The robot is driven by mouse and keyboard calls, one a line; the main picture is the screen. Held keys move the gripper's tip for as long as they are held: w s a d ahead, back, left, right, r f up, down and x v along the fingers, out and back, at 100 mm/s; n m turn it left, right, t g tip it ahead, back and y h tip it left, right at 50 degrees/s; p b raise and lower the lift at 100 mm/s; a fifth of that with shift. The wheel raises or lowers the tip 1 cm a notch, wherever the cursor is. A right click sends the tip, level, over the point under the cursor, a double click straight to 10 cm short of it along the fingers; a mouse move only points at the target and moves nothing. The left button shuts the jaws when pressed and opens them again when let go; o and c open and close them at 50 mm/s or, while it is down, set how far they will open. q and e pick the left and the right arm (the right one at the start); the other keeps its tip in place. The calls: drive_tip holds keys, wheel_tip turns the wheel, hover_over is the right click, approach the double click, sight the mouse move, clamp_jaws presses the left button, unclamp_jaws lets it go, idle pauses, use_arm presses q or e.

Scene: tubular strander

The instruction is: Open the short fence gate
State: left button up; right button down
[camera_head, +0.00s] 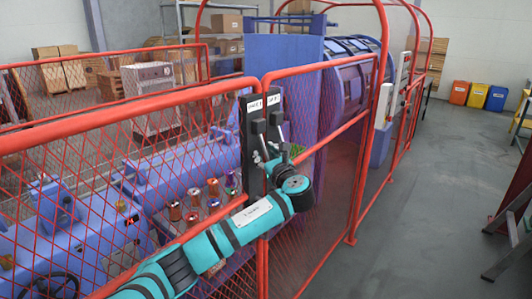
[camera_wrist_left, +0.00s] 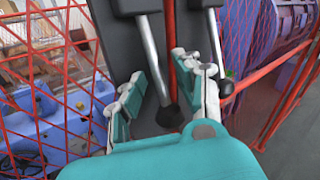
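The red mesh fence has a narrower gate panel (camera_head: 318,75) to the right of a wider panel (camera_head: 120,110). Where they meet, a dark latch plate with a grey lever stands on each panel: a left latch (camera_head: 255,112) and a right latch (camera_head: 275,108). In the left wrist view, the left lever ends in a black knob (camera_wrist_left: 170,116), and the right lever (camera_wrist_left: 216,38) runs down behind a finger. My left gripper (camera_head: 267,160) is at the levers. Its fingers (camera_wrist_left: 165,95) are apart, with the left lever's knob between them; I cannot tell whether they touch it. My right gripper is not in view.
Behind the fence stand blue machinery (camera_head: 70,225) and several small spools (camera_head: 195,205). A grey floor aisle (camera_head: 410,220) lies open to the right. A dark red stand (camera_head: 515,205) is at the right edge, and coloured bins (camera_head: 478,96) stand at the back.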

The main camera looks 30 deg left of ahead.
use_arm(q)
clamp_jaws()
drive_tip(key=shift+w, duration=0.1)
idle(0.5)
